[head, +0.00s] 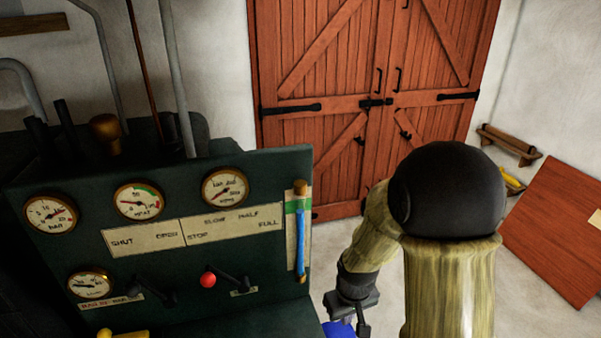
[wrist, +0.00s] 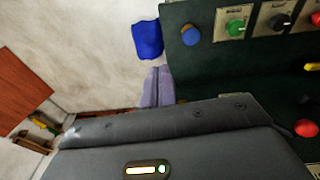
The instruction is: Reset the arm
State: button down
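My gripper (head: 362,328) hangs low in the head view, right of the dark green control panel (head: 240,165), at the end of my bent arm. In the wrist view my gripper (wrist: 157,72) shows two pale fingers side by side at the middle; they look shut with nothing between them. A blue thing (wrist: 147,39) is beyond the fingertips, apart from them in the picture. It also shows in the head view (head: 338,329), cut by the lower edge. My arm's upper part fills the right centre of the head view. The fingertips are partly unclear there.
The panel carries several gauges (head: 138,201), a red-knobbed lever (head: 208,280) and a blue-filled tube (head: 300,232) on its right edge. Red wooden doors (head: 330,60) stand behind, closed. A reddish board (head: 560,235) and a wall shelf (head: 510,142) are at right. Pale floor lies between.

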jog(key=s+d+r+m+t, duration=0.1)
jog(key=s+d+r+m, duration=0.2)
jog(key=s+r, duration=0.4)
jog(key=shift+s+d+r+m, duration=0.25)
jog(key=shift+s+d+m, duration=0.15)
jog(key=shift+s+d, duration=0.4)
jog(key=shift+w, duration=0.1)
dwell(0.9)
